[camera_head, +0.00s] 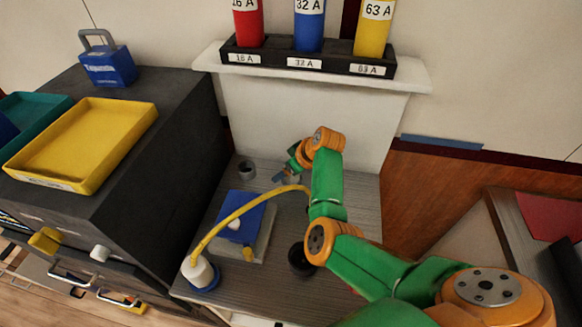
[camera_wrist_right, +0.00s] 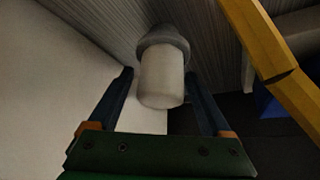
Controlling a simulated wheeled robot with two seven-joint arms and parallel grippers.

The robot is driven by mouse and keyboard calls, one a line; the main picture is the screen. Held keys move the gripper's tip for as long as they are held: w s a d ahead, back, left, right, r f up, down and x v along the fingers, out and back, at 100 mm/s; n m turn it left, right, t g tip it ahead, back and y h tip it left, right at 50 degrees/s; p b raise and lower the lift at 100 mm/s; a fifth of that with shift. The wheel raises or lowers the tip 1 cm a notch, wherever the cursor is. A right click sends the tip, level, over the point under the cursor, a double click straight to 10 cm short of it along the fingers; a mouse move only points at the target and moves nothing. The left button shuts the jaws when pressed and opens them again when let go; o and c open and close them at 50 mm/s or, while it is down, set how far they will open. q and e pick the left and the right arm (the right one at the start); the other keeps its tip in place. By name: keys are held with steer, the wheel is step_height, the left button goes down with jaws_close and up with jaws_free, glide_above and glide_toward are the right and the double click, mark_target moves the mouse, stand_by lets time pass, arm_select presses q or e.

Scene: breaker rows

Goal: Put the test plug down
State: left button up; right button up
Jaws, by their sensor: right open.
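The test plug, a white cylinder (camera_wrist_right: 162,80) with a grey collar, stands between the fingers of my right gripper (camera_wrist_right: 158,75) in the right wrist view. The fingers are apart, one on each side of it, with no clear grip. Its collar meets the grey ribbed tabletop. In the head view my right gripper (camera_head: 284,174) is low over the back of the small grey table (camera_head: 330,282); the plug is mostly hidden there. My left gripper is out of view.
A grey ring (camera_head: 247,170) is nearby. A dark cabinet (camera_head: 180,130) with a yellow tray (camera_head: 146,116) stands left. Coloured breakers fill a rack (camera_head: 340,66) behind.

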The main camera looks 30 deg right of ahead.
steer(key=v, duration=1.2)
steer(key=shift+p, duration=0.35)
steer(key=shift+s+f, duration=0.1)
steer(key=shift+s, duration=0.05)
